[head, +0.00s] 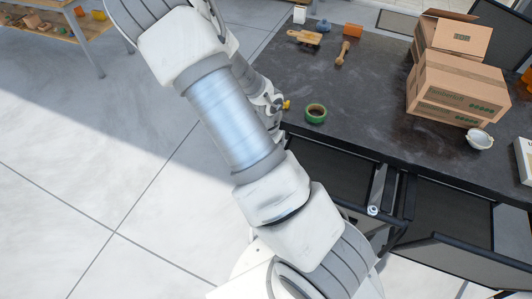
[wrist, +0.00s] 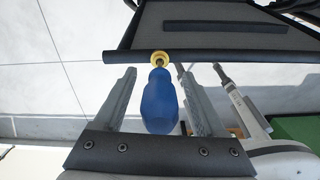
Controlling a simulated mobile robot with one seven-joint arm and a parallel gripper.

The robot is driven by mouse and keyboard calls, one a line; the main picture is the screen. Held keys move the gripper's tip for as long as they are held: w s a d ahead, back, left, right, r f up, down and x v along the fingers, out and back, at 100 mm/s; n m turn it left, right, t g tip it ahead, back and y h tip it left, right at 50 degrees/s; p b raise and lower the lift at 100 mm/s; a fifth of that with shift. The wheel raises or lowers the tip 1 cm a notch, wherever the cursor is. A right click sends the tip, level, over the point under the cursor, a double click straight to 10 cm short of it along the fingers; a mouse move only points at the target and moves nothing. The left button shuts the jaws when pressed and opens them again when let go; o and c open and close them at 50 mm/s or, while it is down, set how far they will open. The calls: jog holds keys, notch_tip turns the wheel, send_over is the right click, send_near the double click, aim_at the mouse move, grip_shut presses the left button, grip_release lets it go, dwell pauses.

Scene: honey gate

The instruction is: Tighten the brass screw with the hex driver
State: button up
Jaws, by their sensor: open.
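A driver with a blue handle (wrist: 159,103) and a yellow collar (wrist: 160,59) shows in the wrist view, between the two fingers of my gripper (wrist: 157,73). The fingers stand apart, with visible gaps on both sides of the handle. The driver's shaft is not visible. In the head view my gripper (head: 270,102) is at the left edge of the dark table (head: 375,95), partly covered by my arm. A small yellow piece (head: 286,104) shows beside it. I cannot make out the brass screw in either view.
A green tape roll (head: 316,114) lies right of my gripper. Cardboard boxes (head: 460,88) and a white bowl (head: 479,139) stand further right. A wooden mallet (head: 344,53) and an orange block (head: 353,30) are at the back. The table's middle is clear. Dark panels sit below the table edge.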

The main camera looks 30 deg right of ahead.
notch_tip(320, 180, up, 6)
jog(key=p, duration=0.6)
jog(key=shift+f, duration=0.25)
jog(key=shift+r+p, duration=0.45)
jog(key=shift+r, duration=0.35)
